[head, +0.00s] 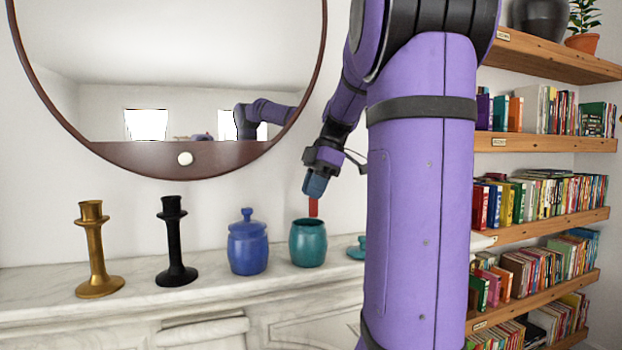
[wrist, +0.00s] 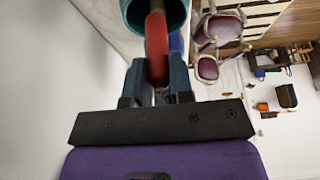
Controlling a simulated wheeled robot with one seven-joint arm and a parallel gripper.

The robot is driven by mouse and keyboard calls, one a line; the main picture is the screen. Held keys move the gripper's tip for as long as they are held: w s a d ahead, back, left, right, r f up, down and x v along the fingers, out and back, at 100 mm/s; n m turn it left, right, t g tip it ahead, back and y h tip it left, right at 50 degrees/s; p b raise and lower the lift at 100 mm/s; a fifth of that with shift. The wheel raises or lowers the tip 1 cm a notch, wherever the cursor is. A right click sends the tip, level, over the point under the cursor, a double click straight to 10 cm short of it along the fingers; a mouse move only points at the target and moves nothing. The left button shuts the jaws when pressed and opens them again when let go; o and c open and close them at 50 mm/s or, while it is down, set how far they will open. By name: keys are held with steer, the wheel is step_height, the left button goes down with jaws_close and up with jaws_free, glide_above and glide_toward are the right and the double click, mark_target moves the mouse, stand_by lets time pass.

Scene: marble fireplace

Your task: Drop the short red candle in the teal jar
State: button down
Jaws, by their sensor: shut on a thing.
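The short red candle (head: 313,207) is held upright in my gripper (head: 317,186), its lower end just above or at the mouth of the teal jar (head: 308,245). In the wrist view my gripper (wrist: 160,85) is shut on the red candle (wrist: 157,45), and the teal jar (wrist: 178,12) shows in part at the top edge, with the candle overlapping its opening. I cannot tell whether the candle's tip is inside the rim. The teal jar stands open on the marble mantel; its teal lid (head: 356,250) lies to its right, partly hidden behind my arm.
A lidded blue jar (head: 247,245) stands just left of the teal jar. A black candlestick (head: 175,245) and a gold candlestick (head: 96,255) stand farther left on the mantel (head: 40,290). A round mirror (head: 185,80) hangs behind. Bookshelves (head: 545,145) are at the right.

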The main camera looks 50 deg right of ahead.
mark_target(313, 216)
steer(key=shift+f, duration=1.6)
steer(key=shift+c, duration=2.2)
jaws_free()
steer(key=shift+r, duration=4)
steer(key=shift+a, duration=0.15)
